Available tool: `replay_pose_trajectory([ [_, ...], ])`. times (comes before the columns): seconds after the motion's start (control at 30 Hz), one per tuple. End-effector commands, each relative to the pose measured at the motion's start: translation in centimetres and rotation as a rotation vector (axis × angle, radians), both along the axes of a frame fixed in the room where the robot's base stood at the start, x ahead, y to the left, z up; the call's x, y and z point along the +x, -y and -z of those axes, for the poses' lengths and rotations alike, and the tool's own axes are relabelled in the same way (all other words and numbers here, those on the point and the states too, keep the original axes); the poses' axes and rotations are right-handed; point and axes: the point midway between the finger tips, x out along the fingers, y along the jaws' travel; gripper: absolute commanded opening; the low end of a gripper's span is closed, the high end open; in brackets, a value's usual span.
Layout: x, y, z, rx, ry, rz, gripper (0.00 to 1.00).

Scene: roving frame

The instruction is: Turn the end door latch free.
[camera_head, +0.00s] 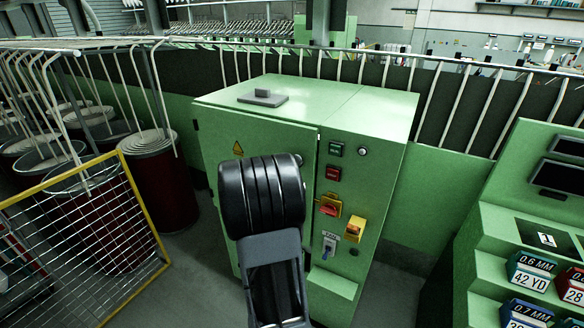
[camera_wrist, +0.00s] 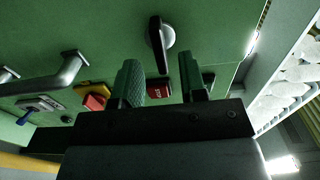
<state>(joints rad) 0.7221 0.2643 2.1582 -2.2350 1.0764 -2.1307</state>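A black latch handle (camera_wrist: 157,44) with a bright rounded boss shows on the green cabinet face in the wrist view. It lies lengthwise in the picture, top to bottom. My gripper (camera_wrist: 160,62) is open, its two fingers apart on either side of the handle's lower end in the picture. I cannot tell whether the fingertips reach around it or stop short; no contact is visible. In the head view the green cabinet (camera_head: 217,150) stands upright, and my arm covers part of its front. The latch and my fingertips are hidden there.
A red button (camera_wrist: 159,91), a yellow-and-red switch (camera_wrist: 94,98) and a bent metal handle (camera_wrist: 66,73) sit near the fingers. A yellow-edged mesh gate (camera_head: 143,207) stands left and a green console (camera_head: 490,225) right. Grey floor is clear between gate and cabinet.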

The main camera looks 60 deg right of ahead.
Motion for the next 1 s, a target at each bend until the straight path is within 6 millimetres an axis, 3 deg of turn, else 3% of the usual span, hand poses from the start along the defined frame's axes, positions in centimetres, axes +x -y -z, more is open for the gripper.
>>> replay_pose_trajectory([
  [0.2,-0.3,-4.6,0.1,-0.001,0.001,-0.004,0.39],
  [0.43,-0.6,-7.8,0.1,-0.001,0.000,-0.002,0.39],
  [0.63,-0.8,-9.0,0.1,0.000,-0.001,-0.001,0.39],
  [1.0,-0.8,-9.1,0.0,0.000,-0.002,0.001,0.39],
])
